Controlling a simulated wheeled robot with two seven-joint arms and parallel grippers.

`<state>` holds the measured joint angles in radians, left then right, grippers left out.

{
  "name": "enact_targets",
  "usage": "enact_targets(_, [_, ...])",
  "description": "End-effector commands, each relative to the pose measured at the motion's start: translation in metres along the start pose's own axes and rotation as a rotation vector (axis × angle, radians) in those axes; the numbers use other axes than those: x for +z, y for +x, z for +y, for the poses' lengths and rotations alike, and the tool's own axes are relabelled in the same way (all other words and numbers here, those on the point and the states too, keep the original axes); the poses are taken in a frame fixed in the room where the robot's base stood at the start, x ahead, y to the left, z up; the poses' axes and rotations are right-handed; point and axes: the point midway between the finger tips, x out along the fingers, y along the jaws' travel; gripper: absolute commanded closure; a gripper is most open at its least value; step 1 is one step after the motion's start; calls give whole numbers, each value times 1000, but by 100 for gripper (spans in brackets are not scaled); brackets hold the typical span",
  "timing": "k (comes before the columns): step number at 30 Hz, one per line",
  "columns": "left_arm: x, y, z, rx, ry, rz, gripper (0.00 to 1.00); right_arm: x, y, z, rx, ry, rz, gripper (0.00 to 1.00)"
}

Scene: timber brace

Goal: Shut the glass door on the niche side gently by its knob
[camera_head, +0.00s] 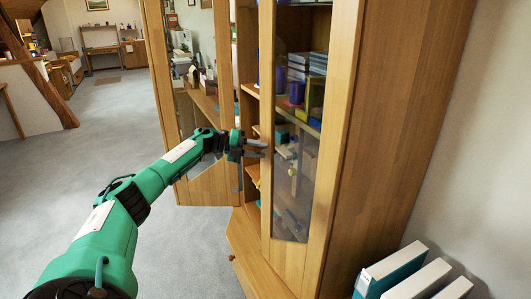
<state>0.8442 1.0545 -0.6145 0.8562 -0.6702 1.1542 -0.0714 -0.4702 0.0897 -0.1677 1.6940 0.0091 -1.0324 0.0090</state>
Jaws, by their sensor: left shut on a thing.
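A tall wooden cabinet (390,130) has two glass doors. The right glass door (291,190) has a wooden frame and stands at or near its closed position; I cannot tell if a gap is left. The left glass door (161,80) stands swung wide open. My left gripper (260,149) reaches in from the left, with its fingers at the left stile of the right door. It is shut on what seems to be that door's knob, which the fingers hide. My right gripper is not in view.
Shelves with boxes and binders (317,62) show through the glass. Binders (392,272) stand at the lower right by the wall. Grey carpet (105,135) is clear at the left.

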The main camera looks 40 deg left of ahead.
Motion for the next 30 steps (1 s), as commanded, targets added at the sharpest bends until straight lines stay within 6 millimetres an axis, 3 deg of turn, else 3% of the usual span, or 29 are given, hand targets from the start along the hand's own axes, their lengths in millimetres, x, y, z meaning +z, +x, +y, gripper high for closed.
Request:
enact_targets(14, [5, -5, -1, -2, -1, -19, 100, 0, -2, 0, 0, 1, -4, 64])
enact_targets(15, [5, -5, -2, -2, -1, -19, 64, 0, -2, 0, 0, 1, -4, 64])
enact_targets(18, [5, -5, -3, -5, 0, -19, 49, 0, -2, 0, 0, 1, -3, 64])
enact_targets(30, [6, -5, -7, -13, 1, -21, 49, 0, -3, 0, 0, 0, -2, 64])
